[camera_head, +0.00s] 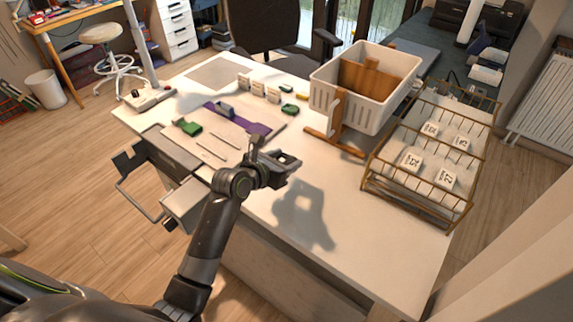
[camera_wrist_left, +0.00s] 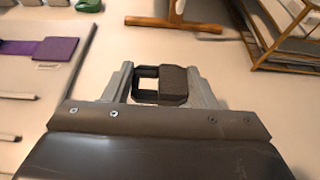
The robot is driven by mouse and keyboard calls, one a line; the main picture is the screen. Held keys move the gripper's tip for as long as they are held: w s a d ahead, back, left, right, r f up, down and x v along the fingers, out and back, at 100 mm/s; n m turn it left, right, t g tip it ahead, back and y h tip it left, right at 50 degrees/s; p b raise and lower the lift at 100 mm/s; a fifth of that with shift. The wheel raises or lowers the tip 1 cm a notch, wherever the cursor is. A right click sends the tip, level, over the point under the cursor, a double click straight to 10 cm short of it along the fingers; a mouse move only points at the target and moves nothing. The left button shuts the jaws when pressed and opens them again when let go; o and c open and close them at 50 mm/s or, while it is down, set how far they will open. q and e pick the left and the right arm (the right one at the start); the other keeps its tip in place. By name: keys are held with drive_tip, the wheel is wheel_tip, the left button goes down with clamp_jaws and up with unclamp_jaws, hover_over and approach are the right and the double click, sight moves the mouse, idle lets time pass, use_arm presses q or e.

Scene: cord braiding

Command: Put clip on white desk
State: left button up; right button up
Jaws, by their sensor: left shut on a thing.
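My left gripper (camera_head: 282,166) hangs over the white desk (camera_head: 385,230), above its middle part, and casts a shadow on the desk. In the left wrist view, its two grey fingers (camera_wrist_left: 162,84) are shut on a dark clip (camera_wrist_left: 174,84). The clip has a square opening on its left side and a ribbed block on its right. The clip appears to be above the desk top, apart from it. My right gripper is not in view.
A board with a purple strip (camera_head: 249,127) and a green clip (camera_head: 189,127) lies left of the gripper. A white basket (camera_head: 328,97) on a wooden stand and a wire rack (camera_head: 411,193) with labelled packets stand to the right. The front right desk area is clear.

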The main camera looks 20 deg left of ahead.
use_arm(q)
wheel_tip(320, 180, down, 2)
drive_tip(key=shift+f, duration=0.1)
wheel_tip(320, 180, down, 4)
drive_tip(key=shift+r+b, duration=0.1)
drive_tip(key=shift+b, duration=0.5)
drive_tip(key=o, duration=0.9)
